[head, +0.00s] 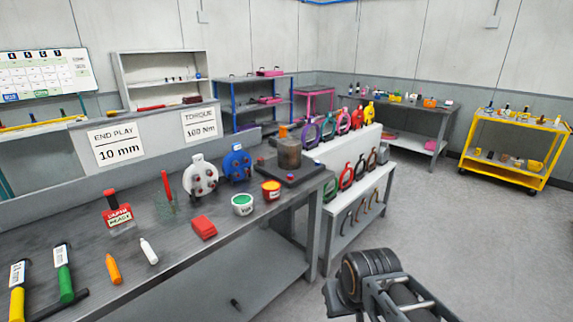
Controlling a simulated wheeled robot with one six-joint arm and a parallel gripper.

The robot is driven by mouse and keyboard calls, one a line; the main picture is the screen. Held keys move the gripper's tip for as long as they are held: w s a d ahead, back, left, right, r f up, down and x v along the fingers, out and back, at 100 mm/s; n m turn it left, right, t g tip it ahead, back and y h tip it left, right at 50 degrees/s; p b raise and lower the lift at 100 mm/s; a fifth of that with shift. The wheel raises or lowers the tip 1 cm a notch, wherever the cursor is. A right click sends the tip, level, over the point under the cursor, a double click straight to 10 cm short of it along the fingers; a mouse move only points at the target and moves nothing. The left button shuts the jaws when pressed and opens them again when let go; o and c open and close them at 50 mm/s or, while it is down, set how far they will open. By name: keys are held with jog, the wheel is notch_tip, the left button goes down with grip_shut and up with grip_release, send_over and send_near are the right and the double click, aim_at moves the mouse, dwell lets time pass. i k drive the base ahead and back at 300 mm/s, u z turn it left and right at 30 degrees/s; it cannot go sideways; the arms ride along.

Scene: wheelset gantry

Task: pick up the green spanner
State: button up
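A green-handled tool (65,281) with a white label and a dark upper end lies on the grey workbench (168,262) at the lower left. It may be the green spanner, but its type is hard to tell at this size. A similar yellow-handled tool (17,300) lies to its left, and a dark bar lies close by. Part of my arm shows at the bottom right, well away from the bench tools. My gripper's fingers cannot be seen.
An orange marker (113,269), white bottle (149,252), red block (204,228) and green-topped tub (242,205) stand or lie right of the tool. A white rack (338,151) holds several coloured gauges. A yellow trolley (507,150) stands far right. The floor between is clear.

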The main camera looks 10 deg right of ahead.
aim_at(61, 249)
jog(key=u, duration=2.35)
jog(key=i, duration=1.6)
jog(key=z, duration=0.25)
